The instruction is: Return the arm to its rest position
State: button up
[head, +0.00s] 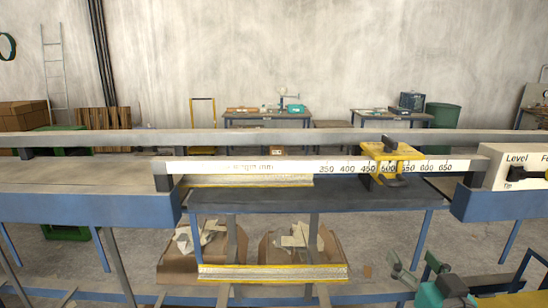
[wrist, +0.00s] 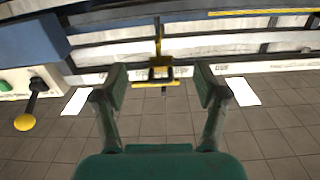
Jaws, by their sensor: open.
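My gripper (head: 416,270) is at the lower right of the head view, in front of and below the workbench. In the wrist view my gripper (wrist: 160,88) has its two dark fingers spread apart with nothing held between them. A yellow stop (head: 392,152) with a dark knob sits on the white ruler rail (head: 290,167) near the 500 to 550 marks. In the wrist view the yellow stop (wrist: 157,72) shows beyond the gap between the fingertips. My gripper is apart from it.
A long yellow-edged strip (head: 250,181) lies along the bench; another (head: 272,273) is on the lower level. Open boxes (head: 190,255) with scraps stand under the bench. A control box marked "Level" (head: 515,160) is at the right. In the wrist view a yellow-knobbed lever (wrist: 28,115) sticks out.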

jog(key=s+a+f+g, duration=0.1)
jog(key=s+a+f, duration=0.2)
jog(key=s+f, duration=0.6)
jog(key=s+a+f, duration=0.2)
jog(key=s+f, duration=0.4)
jog(key=f, duration=0.7)
jog(key=s+a+f+g, duration=0.1)
jog(key=s+f, duration=0.1)
jog(key=s, duration=1.1)
jog(key=s+a+f+n, duration=0.1)
jog(key=s+a+f, duration=0.1)
jog(key=s, duration=1)
jog(key=shift+s+a+f+g, duration=0.25)
jog(key=shift+s+f+g, duration=0.15)
jog(key=shift+f, duration=0.1)
